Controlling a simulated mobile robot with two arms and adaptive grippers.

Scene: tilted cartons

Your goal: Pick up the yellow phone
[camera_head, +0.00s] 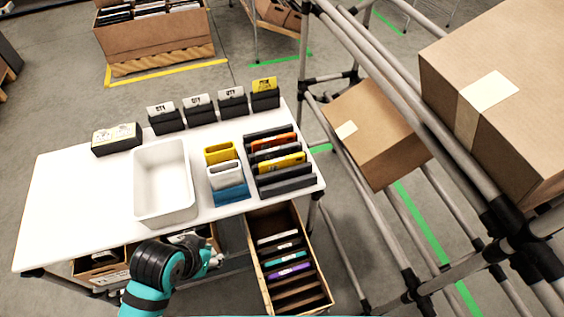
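A flat yellow item (283,162), which looks like the yellow phone, stands on edge in a black slotted rack (288,184) at the right of the white table (75,190). An orange one (271,142) stands in a slot farther back. My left gripper (208,247) is at the table's front edge, below the white bin and well to the front left of the rack. My black and teal wrist partly hides it, so its opening is unclear. My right gripper is not in view.
A white bin (163,212) and small yellow, white and blue holders (229,195) stand left of the rack. Black card holders (200,117) line the back edge. A slotted carton (256,273) sits below in front. A pipe shelf with tilted cartons (372,130) stands right.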

